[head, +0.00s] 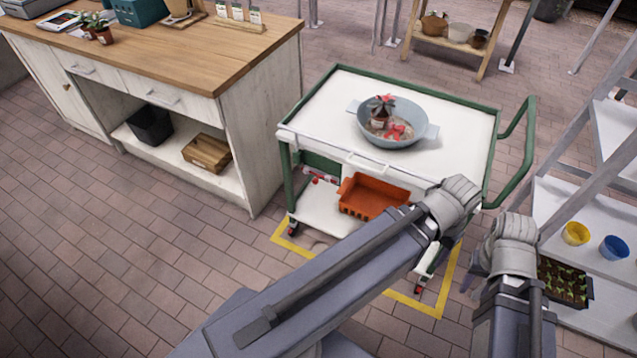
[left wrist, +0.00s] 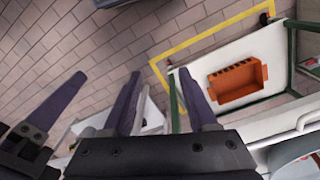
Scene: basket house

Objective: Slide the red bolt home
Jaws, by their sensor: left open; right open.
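A small red part (head: 318,175), likely the red bolt, shows on the left end of the white and green cart (head: 460,124), below its top. It is too small to tell how far it is slid. My left gripper (left wrist: 158,74) is open and empty in the left wrist view, its fingers spread above the floor beside the cart. In the head view its wrist hides it, in front of the cart's right part. My right gripper (left wrist: 62,105) shows partly at the left of the left wrist view, open; in the head view it is mostly hidden.
A blue-grey basin (head: 392,138) with a plant stands on the cart top. An orange crate (head: 372,198) sits on its lower shelf. Yellow tape (head: 408,305) marks the floor. A wooden counter (head: 170,45) is at left, a grey shelf rack (head: 590,255) at right. Floor between counter and cart is free.

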